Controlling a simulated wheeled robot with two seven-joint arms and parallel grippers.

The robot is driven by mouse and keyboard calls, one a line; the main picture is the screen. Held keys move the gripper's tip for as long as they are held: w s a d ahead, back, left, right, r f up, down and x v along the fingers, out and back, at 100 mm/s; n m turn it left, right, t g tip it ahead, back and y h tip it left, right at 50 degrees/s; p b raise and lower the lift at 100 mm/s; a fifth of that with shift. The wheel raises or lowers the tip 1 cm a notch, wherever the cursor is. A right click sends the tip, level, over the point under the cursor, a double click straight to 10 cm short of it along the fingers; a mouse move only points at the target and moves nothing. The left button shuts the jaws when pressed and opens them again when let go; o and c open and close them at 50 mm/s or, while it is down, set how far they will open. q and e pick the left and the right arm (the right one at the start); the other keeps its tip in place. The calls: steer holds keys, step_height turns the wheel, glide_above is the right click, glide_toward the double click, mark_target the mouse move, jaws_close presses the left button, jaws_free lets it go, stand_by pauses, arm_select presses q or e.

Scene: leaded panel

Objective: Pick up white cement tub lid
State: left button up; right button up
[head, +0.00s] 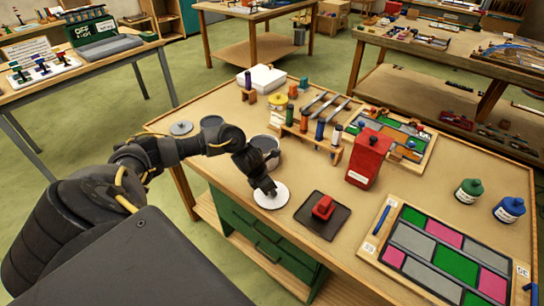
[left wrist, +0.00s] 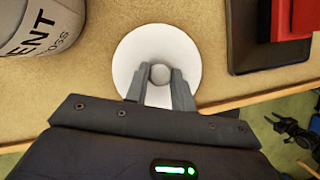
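The white cement tub lid (head: 271,196) is a round disc near the front edge of the wooden workbench. In the left wrist view the lid (left wrist: 128,50) has a round grey knob (left wrist: 159,74) at its middle. My left gripper (head: 267,190) is above the lid, and its two fingers (left wrist: 160,80) stand one on each side of the knob, close against it. The lid looks flat and at bench height. The cement tub (head: 265,152) stands just behind, partly hidden by my gripper; its lettering shows in the left wrist view (left wrist: 35,25). My right gripper is not in view.
A dark pad with a red block (head: 323,207) lies right of the lid. A red box (head: 369,158), a leaded panel (head: 440,250) and green (head: 468,191) and blue (head: 509,209) bottles stand farther right.

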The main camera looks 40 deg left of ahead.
arm_select(q)
steer(key=shift+c, duration=1.4)
steer(key=shift+r, duration=0.1)
steer(key=shift+r+b, duration=0.2)
steer(key=shift+b, duration=0.1)
step_height(320, 180, up, 2)
steer(key=shift+w+r+b, duration=0.1)
steer(key=shift+r+b, duration=0.1)
steer(key=shift+b, duration=0.6)
steer(key=s+a+r+b, duration=0.5)
steer(key=s+r, duration=0.5)
steer(key=s, duration=0.3)
steer(key=shift+a, duration=0.25)
